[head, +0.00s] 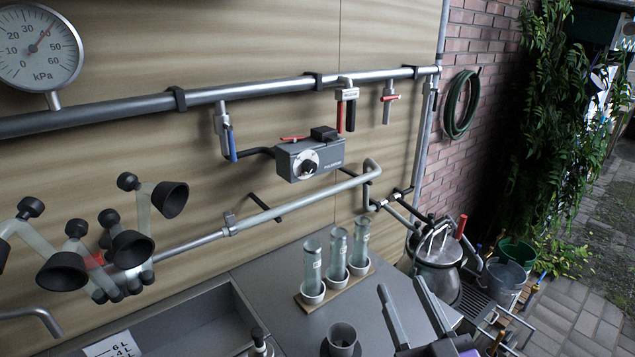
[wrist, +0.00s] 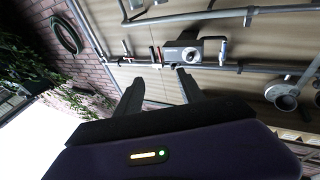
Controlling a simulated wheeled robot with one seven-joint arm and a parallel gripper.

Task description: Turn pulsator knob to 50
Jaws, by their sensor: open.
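The pulsator (head: 325,150) is a grey box on the wall below the long pipe, with a small red lever on top. Its round white-rimmed knob (head: 306,168) faces outward; its setting is too small to read. In the wrist view the pulsator (wrist: 178,54) shows tilted, beyond the fingertips, with the knob (wrist: 194,56) on its face. My gripper (head: 400,285) is open and empty. It is low and to the right of the pulsator, over the right part of the counter, apart from the knob. Its two fingers also show in the wrist view (wrist: 158,82).
Three glass tubes in a wooden stand (head: 329,291) are on the counter, left of my gripper. A grey cup (head: 342,334) stands in front. A bent pipe (head: 290,207) runs below the pulsator. Teat cups (head: 95,245) hang at left. A metal churn (head: 440,262) stands at right.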

